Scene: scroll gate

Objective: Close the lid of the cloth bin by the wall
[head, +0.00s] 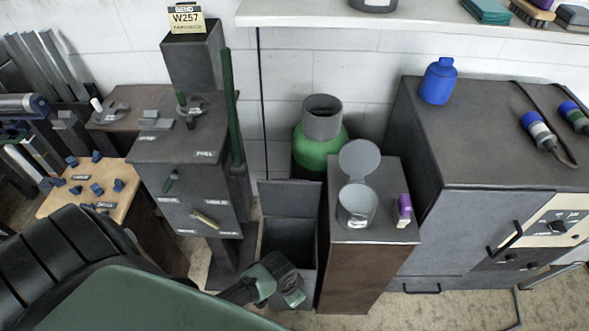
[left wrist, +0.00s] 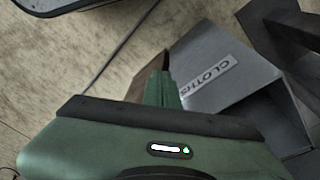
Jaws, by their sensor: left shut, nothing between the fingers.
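The cloth bin (head: 306,272) is a dark grey box standing on the floor between the tool stand and a brown cabinet. Its lid (head: 290,198) is raised upright at the back, and the dark inside shows below it. In the left wrist view the bin's grey face (left wrist: 232,58) carries a label reading CLOTHS. My left gripper (head: 278,284) is shut and empty in front of the bin, covering part of its lower front. Its green fingers (left wrist: 161,88) appear beside the labelled face; I cannot tell whether they touch it. My right gripper is not in view.
Right of the bin, a brown cabinet (head: 345,270) carries an open-lidded tin (head: 357,207) and a purple item (head: 403,210). A green gas cylinder (head: 318,148) stands behind. The grey tool stand (head: 190,185) is close on the left. A large grey cabinet (head: 480,220) stands farther right.

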